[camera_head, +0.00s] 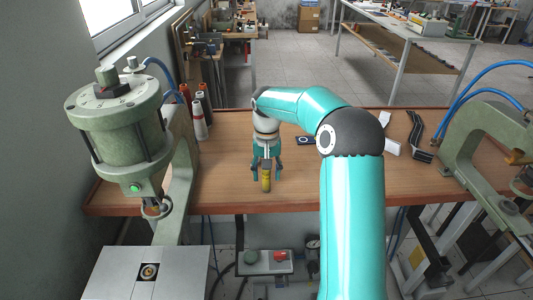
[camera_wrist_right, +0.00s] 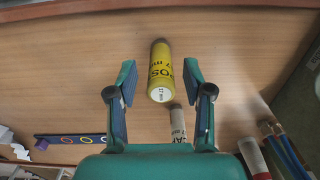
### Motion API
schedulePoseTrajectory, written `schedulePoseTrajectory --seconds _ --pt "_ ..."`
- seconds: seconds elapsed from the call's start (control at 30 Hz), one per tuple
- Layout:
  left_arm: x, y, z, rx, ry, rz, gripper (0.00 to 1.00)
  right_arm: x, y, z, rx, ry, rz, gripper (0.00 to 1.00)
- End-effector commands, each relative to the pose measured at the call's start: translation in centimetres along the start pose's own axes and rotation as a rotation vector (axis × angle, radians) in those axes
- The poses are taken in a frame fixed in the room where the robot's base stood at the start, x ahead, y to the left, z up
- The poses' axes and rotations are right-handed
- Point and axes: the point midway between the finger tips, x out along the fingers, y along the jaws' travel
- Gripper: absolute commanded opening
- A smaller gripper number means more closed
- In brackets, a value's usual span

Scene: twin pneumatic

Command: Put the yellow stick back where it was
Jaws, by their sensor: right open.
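The yellow stick (camera_head: 266,183) stands near the front edge of the wooden bench, below my right gripper (camera_head: 267,168). The fingers are open, with a visible gap on each side of the stick. A grey-white lettered stick (camera_wrist_right: 178,124) shows just below it in that view. My left gripper is not in view.
A green press (camera_head: 118,130) stands at the left and another green press frame (camera_head: 490,140) at the right. Red and white cylinders (camera_head: 197,118) stand at the bench's left. A dark flat item (camera_head: 306,141) lies right of the gripper. Bench wood (camera_head: 225,170) is clear left of it.

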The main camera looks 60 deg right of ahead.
Motion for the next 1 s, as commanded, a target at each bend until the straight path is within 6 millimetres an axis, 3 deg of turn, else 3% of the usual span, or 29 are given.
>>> schedulePoseTrajectory --seconds 0.3,0.5,1.0 --pt "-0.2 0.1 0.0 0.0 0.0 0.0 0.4 -6.5 -0.1 -0.1 -0.001 0.004 -0.003 0.51" --pt "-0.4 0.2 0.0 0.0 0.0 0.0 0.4 -9.5 -0.1 0.0 -0.001 0.002 -0.002 0.51" --pt "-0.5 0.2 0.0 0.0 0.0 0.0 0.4 -10.5 0.0 0.0 -0.001 0.0 0.0 0.51"
